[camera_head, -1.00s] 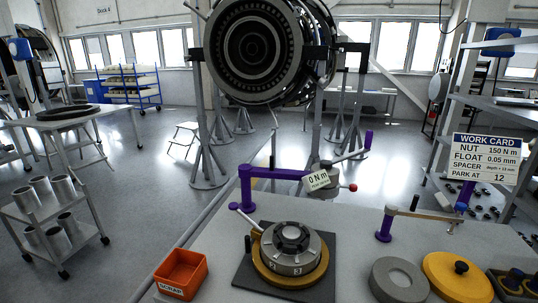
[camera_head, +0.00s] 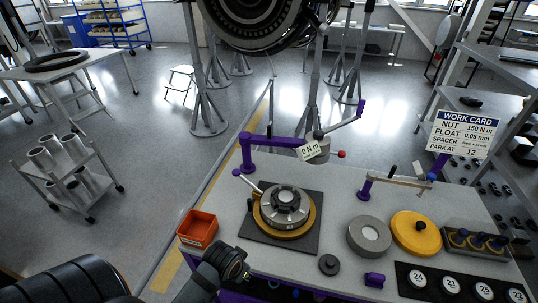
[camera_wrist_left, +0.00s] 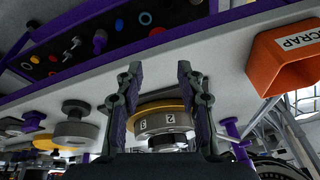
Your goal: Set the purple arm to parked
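The purple arm (camera_head: 272,140) reaches right from a purple post at the back left of the bench. Its far end meets a grey head with a "0 N m" tag (camera_head: 309,150), a red knob (camera_head: 342,154) and a raised purple-tipped lever (camera_head: 361,108). In front of it a grey numbered hub (camera_head: 286,205) sits on a gold ring. My left gripper (camera_head: 236,268) is low at the bench's front edge, apart from the purple arm. In the left wrist view the left gripper (camera_wrist_left: 159,72) is open and empty, with the hub beyond its fingers. My right gripper is not in view.
An orange scrap bin (camera_head: 197,229) stands left of the dark mat. A second, tan arm on a purple post (camera_head: 365,186), a grey ring (camera_head: 369,236) and a yellow disc (camera_head: 416,233) are at right. The work card (camera_head: 464,134) reads "PARK AT 12".

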